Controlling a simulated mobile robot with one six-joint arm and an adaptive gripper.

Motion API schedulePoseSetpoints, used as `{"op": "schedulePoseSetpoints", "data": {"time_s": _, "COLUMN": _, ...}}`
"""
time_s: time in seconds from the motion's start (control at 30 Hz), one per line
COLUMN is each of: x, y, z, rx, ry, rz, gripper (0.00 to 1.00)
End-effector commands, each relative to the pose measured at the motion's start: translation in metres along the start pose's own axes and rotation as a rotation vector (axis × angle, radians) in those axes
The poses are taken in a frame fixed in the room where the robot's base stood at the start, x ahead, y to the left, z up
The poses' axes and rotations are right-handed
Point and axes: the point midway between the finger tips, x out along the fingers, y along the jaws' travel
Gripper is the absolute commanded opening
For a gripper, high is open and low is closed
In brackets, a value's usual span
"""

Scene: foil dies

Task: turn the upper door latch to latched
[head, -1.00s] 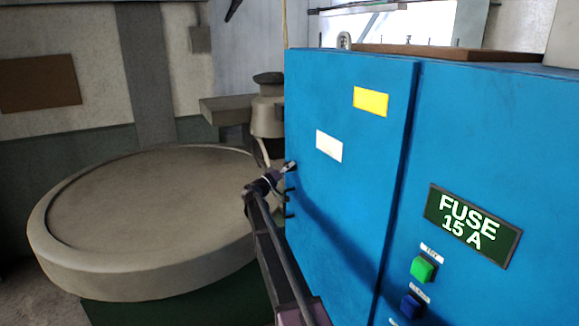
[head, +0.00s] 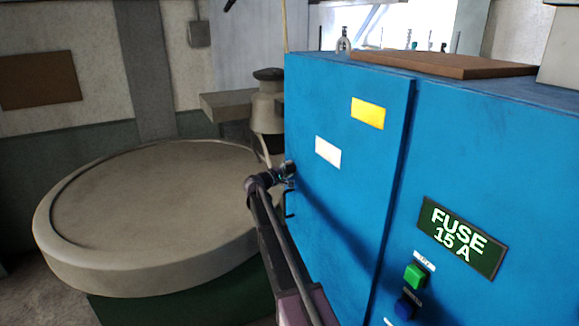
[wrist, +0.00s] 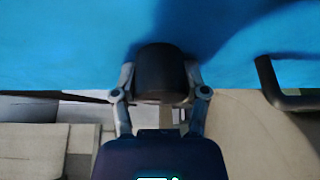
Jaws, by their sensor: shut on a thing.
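The upper door latch shows as a dark, rounded knob (wrist: 162,72) on the blue cabinet door in the wrist view. My gripper (wrist: 160,85) has one finger on each side of this knob and is shut on it. In the head view my gripper (head: 286,173) is at the left edge of the blue door (head: 335,215), and it mostly hides the latch there. The latch's turn angle cannot be told from these frames.
A dark bar handle (wrist: 283,88) stands out from the door to the right of the knob in the wrist view. A large round beige table (head: 150,210) stands left of the cabinet.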

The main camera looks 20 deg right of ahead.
Motion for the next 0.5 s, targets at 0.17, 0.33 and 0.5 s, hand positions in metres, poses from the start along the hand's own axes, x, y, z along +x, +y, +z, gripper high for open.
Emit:
{"op": "schedulePoseSetpoints", "data": {"time_s": 0.17, "x": 0.0003, "y": 0.0026, "z": -0.0007, "rx": -0.101, "ry": 0.001, "rz": -0.039, "gripper": 0.1}}
{"op": "schedulePoseSetpoints", "data": {"time_s": 0.33, "x": 0.0003, "y": 0.0016, "z": -0.0006, "rx": -0.157, "ry": 0.0, "rz": -0.062, "gripper": 0.1}}
{"op": "schedulePoseSetpoints", "data": {"time_s": 0.5, "x": 0.0003, "y": 0.0008, "z": -0.0004, "rx": -0.179, "ry": -0.001, "rz": -0.071, "gripper": 0.1}}
